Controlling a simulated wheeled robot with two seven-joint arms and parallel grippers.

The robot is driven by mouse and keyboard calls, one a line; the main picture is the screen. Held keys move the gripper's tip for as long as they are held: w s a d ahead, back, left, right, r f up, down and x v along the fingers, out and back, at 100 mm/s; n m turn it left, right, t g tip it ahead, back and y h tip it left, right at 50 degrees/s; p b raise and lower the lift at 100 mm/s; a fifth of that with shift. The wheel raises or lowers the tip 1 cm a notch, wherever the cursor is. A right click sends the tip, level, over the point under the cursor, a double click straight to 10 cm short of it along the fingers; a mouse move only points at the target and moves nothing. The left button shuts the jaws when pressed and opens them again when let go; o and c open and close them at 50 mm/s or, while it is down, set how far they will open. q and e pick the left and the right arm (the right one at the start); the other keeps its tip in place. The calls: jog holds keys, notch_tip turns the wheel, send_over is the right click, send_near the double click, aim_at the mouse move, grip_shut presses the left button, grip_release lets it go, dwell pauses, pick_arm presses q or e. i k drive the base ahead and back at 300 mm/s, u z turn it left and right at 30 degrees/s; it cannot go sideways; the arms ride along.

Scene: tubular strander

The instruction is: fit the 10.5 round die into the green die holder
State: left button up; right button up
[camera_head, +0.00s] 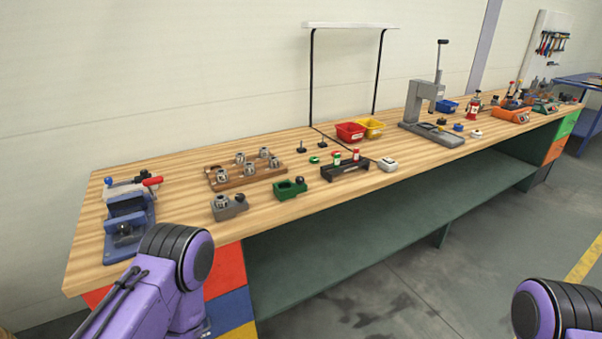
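The green die holder (290,188) sits near the front edge of the workbench, left of centre, with a dark knob at its right end. Behind it and to its left, a brown wooden rack (226,183) bears several round metal dies (250,169). A grey holder (232,209) with a round metal part and a dark knob stands to the left of the green one. Size marks are too small to read, so I cannot tell which die is the 10.5. Only links of my two arms show at the bottom; both grippers are out of view.
A blue vise (126,224) stands at the bench's left end. Right of the green holder are a black stand (343,170), a white device (387,164), red (350,132) and yellow bins (373,126), and a grey press (424,100). Bare wood lies between the vise and the rack.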

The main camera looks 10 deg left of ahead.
aim_at(291, 188)
jog(key=z, duration=1.05)
jog(key=i, duration=1.05)
jog(key=u, duration=0.4)
